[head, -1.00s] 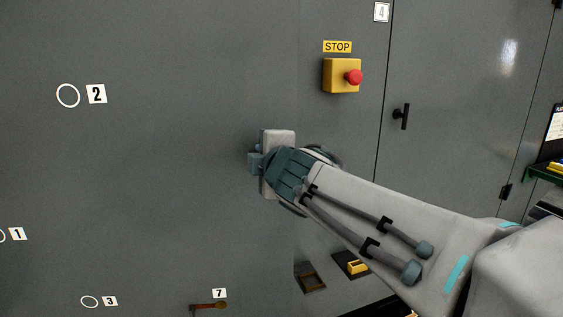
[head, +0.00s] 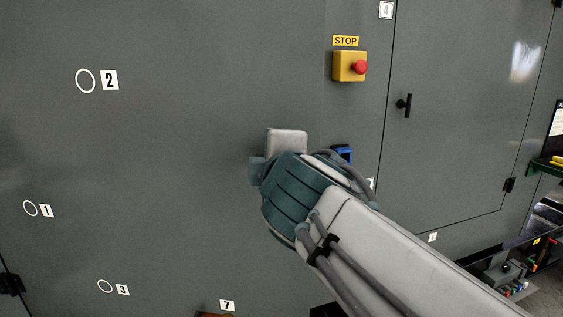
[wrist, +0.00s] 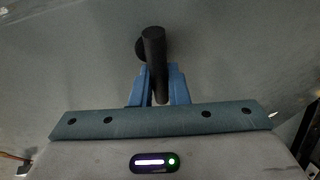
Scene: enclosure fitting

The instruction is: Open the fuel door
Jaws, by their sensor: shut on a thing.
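The grey enclosure panel (head: 190,190) fills the left and middle of the head view. My gripper (head: 257,171) is up against this panel in the head view, with its fingertips mostly hidden by my wrist. In the wrist view, the blue fingers of my gripper (wrist: 159,88) are shut around a black bar handle (wrist: 154,55) that stands out from a grey surface. In the head view this handle is hidden. I cannot tell from these frames whether the held handle belongs to the fuel door, or whether a gap shows at a door edge.
A yellow STOP box (head: 346,67) with a red button sits above right of my gripper. A blue fitting (head: 342,153) is close beside my wrist. A closed tall door (head: 460,130) with a black handle (head: 404,105) is at right. A green shelf (head: 546,168) juts out farther right.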

